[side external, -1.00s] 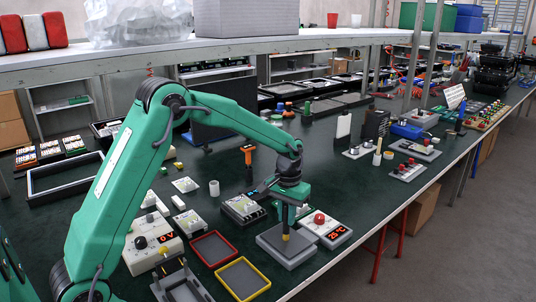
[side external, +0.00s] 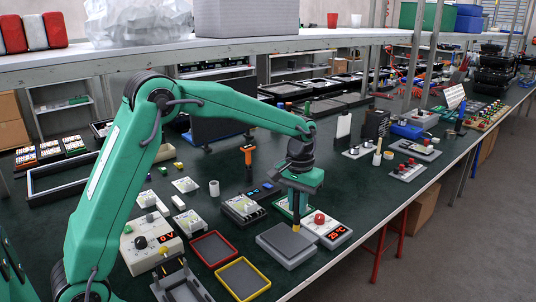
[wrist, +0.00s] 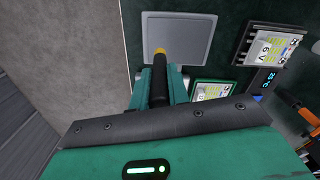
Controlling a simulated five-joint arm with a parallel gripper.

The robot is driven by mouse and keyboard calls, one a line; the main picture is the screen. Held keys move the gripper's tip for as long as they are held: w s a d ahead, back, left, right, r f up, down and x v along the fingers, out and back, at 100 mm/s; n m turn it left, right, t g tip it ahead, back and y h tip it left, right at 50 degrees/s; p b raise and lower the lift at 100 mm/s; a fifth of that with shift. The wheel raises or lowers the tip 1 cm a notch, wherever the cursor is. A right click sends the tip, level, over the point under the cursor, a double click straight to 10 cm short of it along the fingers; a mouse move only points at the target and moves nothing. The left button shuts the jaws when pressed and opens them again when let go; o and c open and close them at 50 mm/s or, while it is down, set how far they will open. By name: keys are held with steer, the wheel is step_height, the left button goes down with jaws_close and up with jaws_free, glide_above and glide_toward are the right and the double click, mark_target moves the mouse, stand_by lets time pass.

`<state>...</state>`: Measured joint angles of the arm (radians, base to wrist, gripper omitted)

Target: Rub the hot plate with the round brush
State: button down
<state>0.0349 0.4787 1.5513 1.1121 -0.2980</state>
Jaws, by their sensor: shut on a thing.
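My gripper (side external: 297,196) is shut on the round brush, which has a dark handle and a yellow band (side external: 296,227) and points downward. The brush end is at the far right edge of the hot plate; I cannot tell whether it touches. In the wrist view, the brush (wrist: 159,82) overlaps the lower edge of the hot plate (wrist: 200,30). The bristles are hard to make out.
Red-rimmed (side external: 213,248) and yellow-rimmed trays (side external: 243,279) lie left of the hot plate. A box with a red "0 V" display (side external: 152,243) stands further left. The bench edge is close on the right.

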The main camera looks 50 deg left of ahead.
steer(key=shift+r, duration=1.15)
